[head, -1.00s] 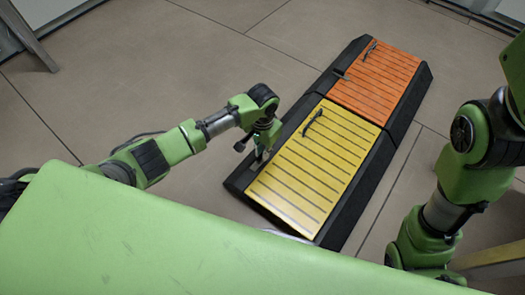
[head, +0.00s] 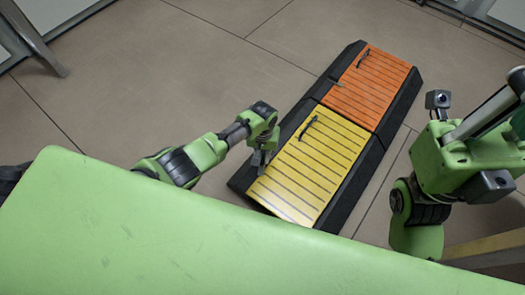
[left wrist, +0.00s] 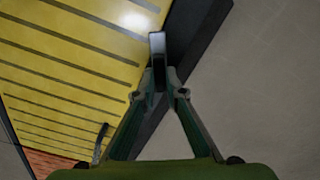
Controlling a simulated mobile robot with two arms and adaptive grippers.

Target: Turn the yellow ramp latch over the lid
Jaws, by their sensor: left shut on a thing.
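The yellow lid (head: 315,165) lies closed in the black ramp frame (head: 352,200), with a dark handle near its far left corner. It also fills the upper left of the left wrist view (left wrist: 60,60). My left gripper (head: 262,160) is at the lid's left edge. In the left wrist view its fingers are shut on a small dark grey flat piece, the latch (left wrist: 157,48), at the border between lid and black frame. How far the latch reaches over the lid I cannot tell. My right arm shows at the right; its fingers do not show.
An orange lid (head: 370,80) with its own handle and a small dark latch (head: 335,82) adjoins the yellow one. The tiled floor (head: 190,70) around the ramp is clear. A metal leg (head: 35,40) stands at the far left.

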